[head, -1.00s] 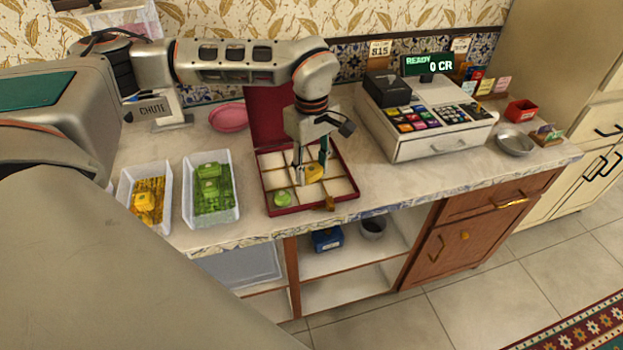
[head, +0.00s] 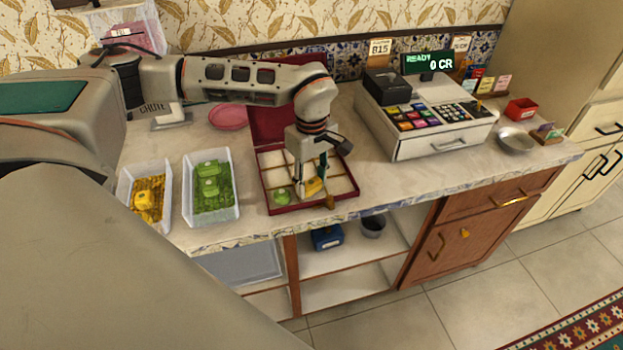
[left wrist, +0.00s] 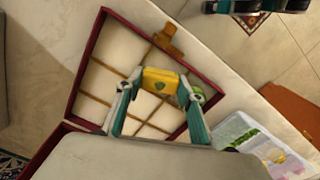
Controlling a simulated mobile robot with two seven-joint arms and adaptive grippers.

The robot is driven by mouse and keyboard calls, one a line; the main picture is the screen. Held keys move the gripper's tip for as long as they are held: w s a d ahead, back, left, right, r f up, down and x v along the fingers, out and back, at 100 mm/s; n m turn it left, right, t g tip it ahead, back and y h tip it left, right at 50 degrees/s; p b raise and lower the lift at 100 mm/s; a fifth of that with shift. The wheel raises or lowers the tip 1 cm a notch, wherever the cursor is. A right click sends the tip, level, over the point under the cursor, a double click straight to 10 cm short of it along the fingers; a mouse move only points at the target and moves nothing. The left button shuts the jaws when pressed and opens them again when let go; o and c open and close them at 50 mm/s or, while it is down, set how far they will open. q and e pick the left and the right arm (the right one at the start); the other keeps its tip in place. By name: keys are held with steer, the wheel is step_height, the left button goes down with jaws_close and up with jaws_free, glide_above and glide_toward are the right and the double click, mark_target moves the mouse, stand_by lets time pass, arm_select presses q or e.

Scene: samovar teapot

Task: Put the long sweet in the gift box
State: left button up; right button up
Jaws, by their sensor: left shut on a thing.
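A yellow oblong sweet (head: 314,186) is between the fingers of my left gripper (head: 311,184). The left wrist view shows the sweet (left wrist: 161,81) gripped between the teal-lined fingertips (left wrist: 160,88). The open red gift box (head: 343,206), with pale compartments and thin dividers, lies beneath it on the counter. The sweet is at the box's front middle part; I cannot tell whether it touches the floor of the box. A green sweet (head: 282,197) sits in the front left compartment, close to the left finger.
White trays of yellow sweets (head: 148,199) and green sweets (head: 209,181) stand left of the box. A gold clasp (head: 330,202) is on the box's front edge. A cash register (head: 430,147) stands to the right. The raised lid (head: 270,123) is behind.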

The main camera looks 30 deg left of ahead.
arm_select(q)
steer(key=o, duration=1)
